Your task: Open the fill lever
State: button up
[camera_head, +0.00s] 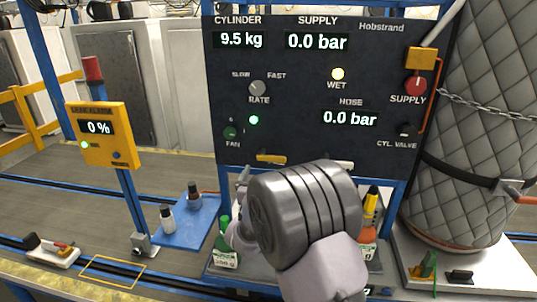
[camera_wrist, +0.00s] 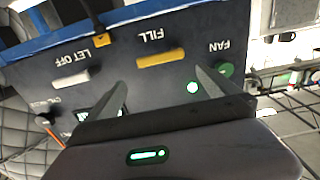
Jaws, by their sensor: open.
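The yellow fill lever (camera_head: 271,159) sits at the lower edge of the dark control panel (camera_head: 300,110). In the wrist view, turned upside down, the fill lever (camera_wrist: 163,59) lies flat under the label FILL. My gripper (camera_wrist: 161,82) is open and empty, its two fingers either side of the line toward the lever, with the lever beyond the tips. I see no contact. In the head view my wrist hides most of the gripper, just below the lever. The pale let-off lever (camera_wrist: 70,78) is left of the fill lever in the wrist view.
A green fan button (camera_wrist: 225,70) is close to one finger. The rate knob (camera_head: 257,88), supply switch (camera_head: 415,86) and cylinder valve knob (camera_head: 406,130) are on the panel. A quilted cylinder (camera_head: 490,120) stands at right, a yellow alarm box (camera_head: 103,150) at left. Bottles stand below.

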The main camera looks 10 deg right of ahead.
aim_at(271, 157)
jog(key=x, duration=1.1)
jog(key=shift+a+f, duration=0.1)
jog(key=c, duration=1.8)
